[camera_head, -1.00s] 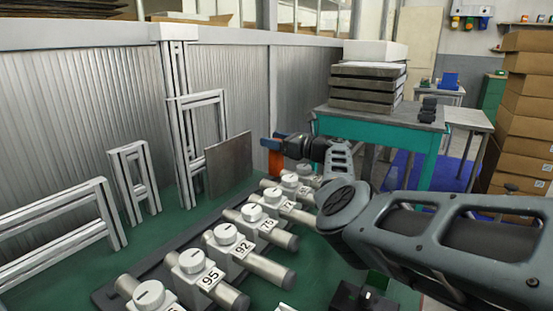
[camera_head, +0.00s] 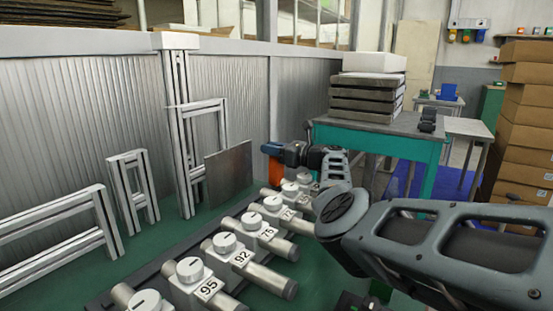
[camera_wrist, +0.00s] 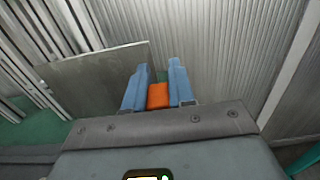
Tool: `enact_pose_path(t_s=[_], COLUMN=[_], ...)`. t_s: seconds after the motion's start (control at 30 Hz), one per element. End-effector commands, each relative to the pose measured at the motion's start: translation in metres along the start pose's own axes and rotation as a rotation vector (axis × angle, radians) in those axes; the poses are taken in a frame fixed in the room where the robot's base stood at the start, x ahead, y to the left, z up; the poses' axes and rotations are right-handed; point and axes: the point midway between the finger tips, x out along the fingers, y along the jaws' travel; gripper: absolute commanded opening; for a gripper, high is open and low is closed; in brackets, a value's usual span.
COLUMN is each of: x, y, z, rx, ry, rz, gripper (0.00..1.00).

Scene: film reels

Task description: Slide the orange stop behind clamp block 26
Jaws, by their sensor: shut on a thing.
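My gripper (camera_head: 273,150) is shut on the orange stop (camera_head: 275,171), which hangs beyond the far end of the row of clamp blocks. In the wrist view the orange stop (camera_wrist: 158,96) sits between the two blue fingers of my gripper (camera_wrist: 158,82). The clamp blocks have white round knobs and light cylinders. Labels 95 (camera_head: 209,289), 92 (camera_head: 241,259) and 75 (camera_head: 267,235) are readable. Farther labels are too small or partly hidden by my arm, so I cannot tell which block is 26. Whether the stop touches anything is unclear.
A grey plate (camera_head: 229,176) stands upright just left of the stop; it also shows in the wrist view (camera_wrist: 100,83). Aluminium frames (camera_head: 135,188) lean along the corrugated wall (camera_head: 245,103). A teal table (camera_head: 380,139) with stacked trays stands behind my arm.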

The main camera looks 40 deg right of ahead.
Motion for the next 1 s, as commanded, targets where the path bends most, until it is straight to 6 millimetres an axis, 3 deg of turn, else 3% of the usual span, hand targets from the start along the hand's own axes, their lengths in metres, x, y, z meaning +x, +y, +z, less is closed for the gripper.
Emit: enact_pose_path(t_s=[0.2, 0.47, 1.0], x=[0.0, 0.0, 0.001], y=[0.0, 0.002, 0.03], z=[0.0, 0.001, 0.003], rx=[0.0, 0.001, 0.001], ry=[0.0, 0.0, 0.001], rz=[0.0, 0.0, 0.002], gripper=[0.0, 0.0, 0.0])
